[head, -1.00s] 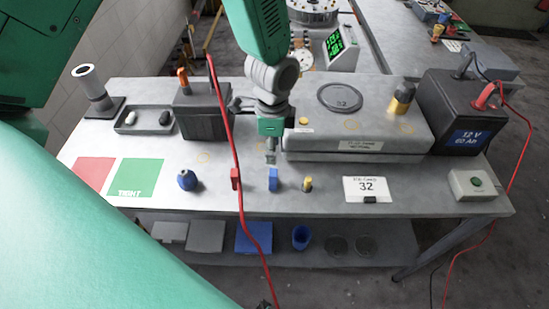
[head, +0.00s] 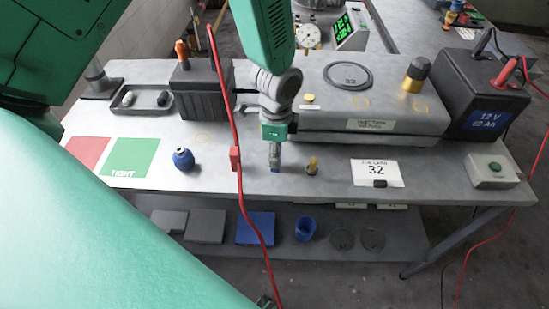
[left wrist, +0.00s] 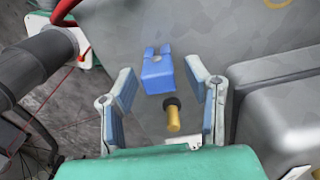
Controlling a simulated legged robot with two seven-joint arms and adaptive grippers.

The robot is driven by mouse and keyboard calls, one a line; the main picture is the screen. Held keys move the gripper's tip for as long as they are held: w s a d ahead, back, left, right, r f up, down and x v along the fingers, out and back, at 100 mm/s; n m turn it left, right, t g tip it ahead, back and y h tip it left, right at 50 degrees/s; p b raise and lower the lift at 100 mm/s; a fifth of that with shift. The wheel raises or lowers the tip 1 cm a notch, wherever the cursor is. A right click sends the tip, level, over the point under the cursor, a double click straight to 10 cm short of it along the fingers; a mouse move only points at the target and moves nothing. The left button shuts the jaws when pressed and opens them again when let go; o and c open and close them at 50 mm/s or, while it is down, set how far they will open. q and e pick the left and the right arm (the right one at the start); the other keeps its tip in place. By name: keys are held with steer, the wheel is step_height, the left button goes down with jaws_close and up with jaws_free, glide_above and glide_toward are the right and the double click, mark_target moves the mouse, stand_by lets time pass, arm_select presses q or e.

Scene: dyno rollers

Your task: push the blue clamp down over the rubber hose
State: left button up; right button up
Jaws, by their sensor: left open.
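The blue clamp (left wrist: 157,74) is a small notched block on the grey bench. In the left wrist view it lies between the tips of my left gripper (left wrist: 160,84), with space on both sides. The gripper is open and empty. In the head view my left gripper (head: 275,157) points straight down over the clamp and hides most of it; a bit of blue (head: 276,169) shows below the fingers. A dark stub that may be the rubber hose (head: 243,92) shows between the black box and my wrist, partly hidden. My right gripper is not in view.
A grey tank unit (head: 375,110) and a black box (head: 201,90) stand behind. A blue-and-black fitting (head: 183,159) is farther left.

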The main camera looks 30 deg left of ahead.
arm_select(q)
steer(key=shift+d, duration=0.4)
steer(key=shift+r, duration=0.1)
steer(key=shift+c, duration=0.8)
steer(key=c, duration=0.7)
steer(key=shift+a, duration=0.5)
steer(key=shift+c, duration=0.4)
steer(key=shift+a+r+p, duration=0.15)
steer(key=shift+a+p, duration=0.05)
steer(key=shift+p, duration=0.1)
steer(key=shift+d+r+p, duration=0.1)
steer(key=shift+r+p, duration=0.55)
steer(key=shift+r, duration=0.05)
steer(key=r+p, duration=0.2)
steer(key=r, duration=0.1)
steer(key=shift+d, duration=0.4)
steer(key=r+p, duration=0.3)
steer(key=shift+a, duration=0.35)
steer(key=shift+r+p, duration=0.55)
steer(key=shift+d, duration=0.15)
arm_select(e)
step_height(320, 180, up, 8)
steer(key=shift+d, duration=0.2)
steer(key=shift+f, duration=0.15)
